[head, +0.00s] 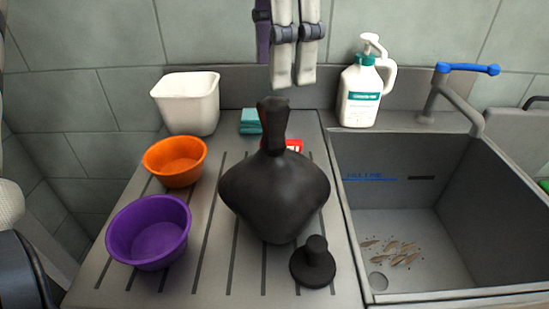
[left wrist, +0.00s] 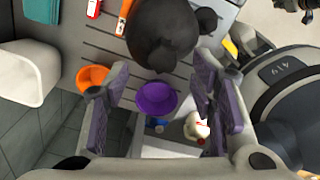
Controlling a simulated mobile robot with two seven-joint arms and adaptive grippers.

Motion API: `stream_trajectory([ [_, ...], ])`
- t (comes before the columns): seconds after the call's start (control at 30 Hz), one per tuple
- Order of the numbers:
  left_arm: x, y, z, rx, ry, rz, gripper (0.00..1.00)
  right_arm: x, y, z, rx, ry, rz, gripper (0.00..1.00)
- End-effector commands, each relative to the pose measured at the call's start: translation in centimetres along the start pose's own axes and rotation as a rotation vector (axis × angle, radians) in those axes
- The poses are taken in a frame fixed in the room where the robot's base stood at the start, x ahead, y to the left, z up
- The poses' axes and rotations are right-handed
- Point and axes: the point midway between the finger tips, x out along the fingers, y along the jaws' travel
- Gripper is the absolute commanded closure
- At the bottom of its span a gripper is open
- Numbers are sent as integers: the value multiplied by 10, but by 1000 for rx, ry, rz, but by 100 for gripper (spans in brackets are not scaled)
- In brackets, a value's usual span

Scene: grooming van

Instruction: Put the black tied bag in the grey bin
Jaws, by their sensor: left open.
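The black tied bag (head: 275,190) stands upright on the grooved grey drainboard, its knotted neck pointing up. In the left wrist view the bag (left wrist: 162,38) shows at the top, beyond the fingertips. My left gripper (left wrist: 158,85) is open and empty, its two purple-padded fingers spread wide, apart from the bag. I cannot make out a grey bin in either view.
Left of the bag stand a purple bowl (head: 149,232), an orange bowl (head: 175,161) and a white tub (head: 190,102). A black knobbed stopper (head: 313,263) sits close in front. A pump bottle (head: 360,88) stands behind; a sink (head: 395,215) lies right.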

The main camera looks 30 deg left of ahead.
Motion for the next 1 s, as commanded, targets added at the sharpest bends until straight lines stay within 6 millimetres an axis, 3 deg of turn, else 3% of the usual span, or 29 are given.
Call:
stream_trajectory([
  [0.43,74,-6,-6,0,3,-2,49,0,0,0,-1,0,0,100],
  [0.7,79,-6,-6,-1,0,0,49,0,0,0,-1,1,0,100],
  [0.93,79,-6,-6,0,0,0,100,0,0,0,-1,1,0,100],
  [1.0,79,-6,-6,0,0,0,100,0,0,0,-1,1,0,100],
])
